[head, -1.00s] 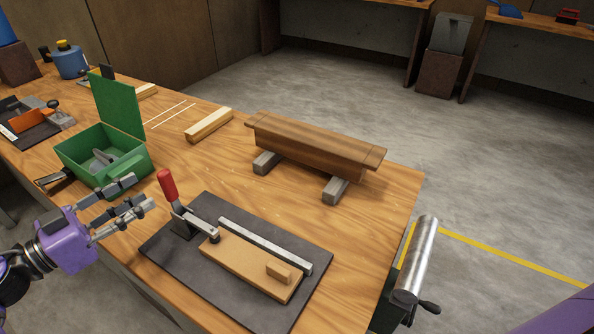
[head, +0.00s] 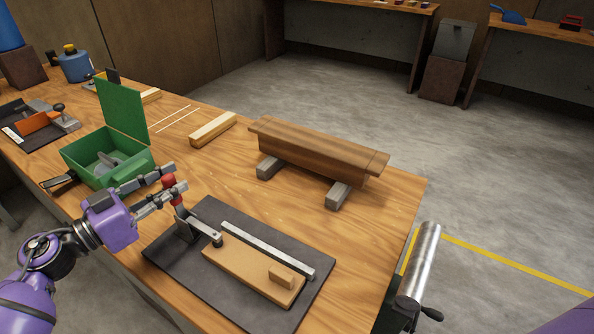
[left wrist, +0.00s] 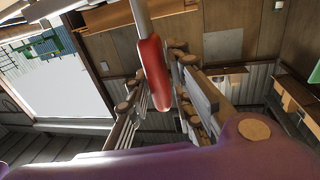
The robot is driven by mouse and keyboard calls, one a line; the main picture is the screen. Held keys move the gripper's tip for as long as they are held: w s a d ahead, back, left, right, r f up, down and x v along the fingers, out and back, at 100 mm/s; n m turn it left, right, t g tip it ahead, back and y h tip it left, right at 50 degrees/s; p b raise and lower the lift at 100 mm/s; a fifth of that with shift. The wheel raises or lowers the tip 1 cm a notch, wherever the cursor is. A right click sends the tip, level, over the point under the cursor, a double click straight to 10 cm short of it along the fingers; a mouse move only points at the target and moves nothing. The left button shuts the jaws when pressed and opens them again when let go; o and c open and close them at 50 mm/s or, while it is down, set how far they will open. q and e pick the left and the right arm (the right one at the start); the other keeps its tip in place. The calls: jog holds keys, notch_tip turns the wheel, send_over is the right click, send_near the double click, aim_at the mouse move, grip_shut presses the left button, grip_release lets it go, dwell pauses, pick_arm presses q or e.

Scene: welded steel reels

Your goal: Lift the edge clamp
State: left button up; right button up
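The edge clamp (head: 203,228) is a grey metal lever clamp with an upright red handle, mounted on the left part of a black base board (head: 170,256). Its arm reaches toward a tan wooden block (head: 245,272) on the board. My left gripper (head: 174,179) is at the red handle, with one finger on each side of it. In the left wrist view the red handle (left wrist: 154,72) stands between the fingers, and gaps show beside it, so the gripper looks open. My right gripper is not in view.
A metal bar (head: 268,250) lies along the wooden block. An open green box (head: 128,165) stands just behind my left gripper. A brown wooden beam (head: 315,150) rests on two grey blocks. A metal roller (head: 419,265) stands off the table's right edge.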

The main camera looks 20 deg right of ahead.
pick_arm(q)
grip_shut()
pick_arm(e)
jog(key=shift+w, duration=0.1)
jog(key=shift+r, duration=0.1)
pick_arm(q)
jog(key=shift+w+a+r+n+p, duration=0.15)
jog(key=shift+w+a+n+p, duration=0.35)
jog(key=shift+n+p, duration=0.45)
jog(key=w+a+f+n+t+p, duration=0.2)
jog(key=w+a+f+n, duration=0.1)
jog(key=n, duration=0.7)
jog(key=shift+w+a+f+h, duration=0.25)
jog(key=shift+w+f+h, duration=0.15)
jog(key=shift+w+f, duration=0.5)
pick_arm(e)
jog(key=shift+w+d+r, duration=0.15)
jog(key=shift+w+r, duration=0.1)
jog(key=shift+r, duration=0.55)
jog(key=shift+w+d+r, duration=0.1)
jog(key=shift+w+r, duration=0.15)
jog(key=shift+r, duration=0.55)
pick_arm(q)
jog(key=shift+w+r, duration=0.2)
